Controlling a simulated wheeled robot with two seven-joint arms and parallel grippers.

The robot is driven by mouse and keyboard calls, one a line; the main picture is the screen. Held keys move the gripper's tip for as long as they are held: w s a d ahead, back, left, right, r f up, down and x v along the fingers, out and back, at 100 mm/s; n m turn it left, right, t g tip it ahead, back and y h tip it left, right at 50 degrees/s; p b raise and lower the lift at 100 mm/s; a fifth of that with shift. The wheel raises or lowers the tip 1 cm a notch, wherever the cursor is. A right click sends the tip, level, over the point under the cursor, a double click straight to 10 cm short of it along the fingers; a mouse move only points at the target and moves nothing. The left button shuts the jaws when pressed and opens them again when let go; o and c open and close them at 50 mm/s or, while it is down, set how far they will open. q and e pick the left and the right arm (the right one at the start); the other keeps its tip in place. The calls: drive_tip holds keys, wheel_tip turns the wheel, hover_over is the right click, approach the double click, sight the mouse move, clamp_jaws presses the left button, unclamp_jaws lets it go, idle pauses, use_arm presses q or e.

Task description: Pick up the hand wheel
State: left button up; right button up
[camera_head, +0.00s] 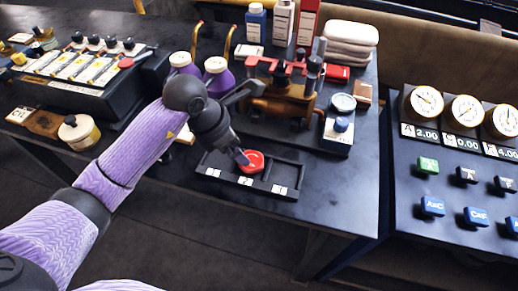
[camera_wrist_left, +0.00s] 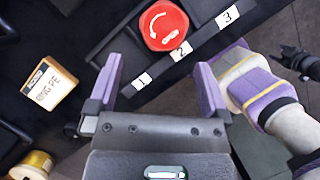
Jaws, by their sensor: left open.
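The hand wheel (camera_head: 252,161) is a red disc lying in the middle place of a dark tray (camera_head: 287,175) at the table's front edge. In the wrist view the hand wheel (camera_wrist_left: 164,25) shows a white curved arrow on top and sits behind label 2. My left gripper (camera_head: 243,158) reaches down to the tray at the wheel's left edge in the head view. In the wrist view its two fingers (camera_wrist_left: 160,85) are apart with nothing between them, and the wheel lies beyond the tips. Contact with the wheel cannot be made out.
A brass valve with red handles (camera_head: 285,100) stands behind the tray. Two purple bottles (camera_head: 215,75) stand close behind my left wrist. A gauge block (camera_head: 338,128) is right of the tray. The tabletop (camera_head: 345,190) right of the tray is clear.

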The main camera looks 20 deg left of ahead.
sight(251, 160)
use_arm(q)
drive_tip(key=x, duration=0.2)
drive_tip(key=b+x, duration=0.1)
drive_tip(key=x, duration=0.3)
drive_tip(key=shift+d+f+b, duration=0.2)
drive_tip(key=shift+d+b, duration=0.2)
drive_tip(key=shift+w+d+f, duration=0.1)
drive_tip(key=shift+w+f, duration=0.05)
drive_tip(key=shift+f, duration=0.2)
drive_tip(key=c, duration=1.3)
